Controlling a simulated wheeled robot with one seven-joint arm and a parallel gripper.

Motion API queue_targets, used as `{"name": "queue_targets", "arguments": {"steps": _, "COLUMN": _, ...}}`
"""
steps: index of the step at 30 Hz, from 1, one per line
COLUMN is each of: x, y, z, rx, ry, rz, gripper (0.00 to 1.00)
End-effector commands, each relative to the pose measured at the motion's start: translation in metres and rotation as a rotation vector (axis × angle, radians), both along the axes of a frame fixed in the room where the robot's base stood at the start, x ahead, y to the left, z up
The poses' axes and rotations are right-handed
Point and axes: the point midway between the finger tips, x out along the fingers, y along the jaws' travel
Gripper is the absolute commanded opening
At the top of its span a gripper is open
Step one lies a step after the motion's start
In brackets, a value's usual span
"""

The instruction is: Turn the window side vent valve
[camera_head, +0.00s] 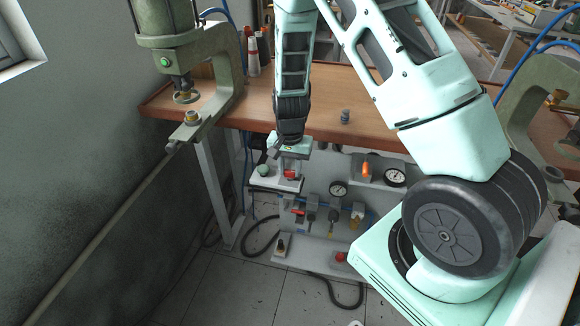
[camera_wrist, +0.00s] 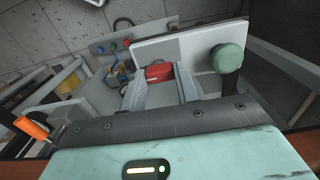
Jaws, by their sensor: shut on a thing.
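The window is at the upper left in the head view, so the window side valve is on the left panel (camera_head: 262,184) under the workbench. Its small red handle (camera_head: 291,174) shows right below my gripper (camera_head: 290,166). In the wrist view the red handle (camera_wrist: 159,71) sits between the tips of my gripper's two pale fingers (camera_wrist: 163,82), which are shut on it. The fingers partly hide the handle and its valve body. A round green knob (camera_head: 262,171) is on the same light panel, beside my gripper; it also shows in the wrist view (camera_wrist: 228,58).
An orange lever (camera_head: 365,168) and a gauge (camera_head: 395,176) are on the panel to the right. Several smaller valves (camera_head: 312,210) sit below. The wooden bench (camera_head: 330,100) overhangs the panels. A green press (camera_head: 225,70) stands left. Hoses (camera_head: 345,300) lie on the floor.

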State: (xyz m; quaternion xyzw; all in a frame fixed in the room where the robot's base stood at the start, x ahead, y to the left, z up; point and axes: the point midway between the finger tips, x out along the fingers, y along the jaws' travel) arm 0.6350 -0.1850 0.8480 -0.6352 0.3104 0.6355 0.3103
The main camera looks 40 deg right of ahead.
Motion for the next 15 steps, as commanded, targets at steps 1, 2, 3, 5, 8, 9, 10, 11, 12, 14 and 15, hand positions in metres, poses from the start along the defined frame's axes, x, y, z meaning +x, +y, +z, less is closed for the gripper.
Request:
{"name": "queue_targets", "arguments": {"steps": 1, "x": 0.0008, "y": -0.0005, "z": 0.0008, "rx": -0.001, "ry": -0.002, "rz": -0.007, "gripper": 0.08}}
{"name": "queue_targets", "arguments": {"steps": 2, "x": 0.0008, "y": -0.0005, "z": 0.0008, "rx": -0.001, "ry": -0.002, "rz": -0.01, "gripper": 0.08}}
{"name": "queue_targets", "arguments": {"steps": 3, "x": 0.0008, "y": -0.0005, "z": 0.0008, "rx": -0.001, "ry": -0.002, "rz": -0.013, "gripper": 0.08}}
{"name": "queue_targets", "arguments": {"steps": 5, "x": 0.0008, "y": -0.0005, "z": 0.0007, "rx": -0.001, "ry": -0.002, "rz": -0.016, "gripper": 0.08}}
{"name": "queue_targets", "arguments": {"steps": 8, "x": 0.0009, "y": -0.0006, "z": 0.0007, "rx": -0.001, "ry": -0.002, "rz": -0.018, "gripper": 0.08}}
{"name": "queue_targets", "arguments": {"steps": 9, "x": 0.0009, "y": -0.0006, "z": 0.0007, "rx": -0.001, "ry": -0.002, "rz": -0.018, "gripper": 0.08}}
{"name": "queue_targets", "arguments": {"steps": 10, "x": 0.0009, "y": -0.0005, "z": 0.0007, "rx": 0.0, "ry": -0.003, "rz": -0.018, "gripper": 0.08}}
{"name": "queue_targets", "arguments": {"steps": 11, "x": 0.0009, "y": -0.0005, "z": 0.0007, "rx": 0.0, "ry": -0.003, "rz": -0.018, "gripper": 0.08}}
{"name": "queue_targets", "arguments": {"steps": 12, "x": 0.0009, "y": -0.0005, "z": 0.0007, "rx": 0.0, "ry": -0.003, "rz": -0.018, "gripper": 0.08}}
{"name": "queue_targets", "arguments": {"steps": 14, "x": 0.0009, "y": -0.0005, "z": 0.0007, "rx": 0.0, "ry": -0.003, "rz": -0.018, "gripper": 0.08}}
{"name": "queue_targets", "arguments": {"steps": 15, "x": 0.0009, "y": -0.0005, "z": 0.0007, "rx": 0.0, "ry": -0.003, "rz": -0.018, "gripper": 0.34}}
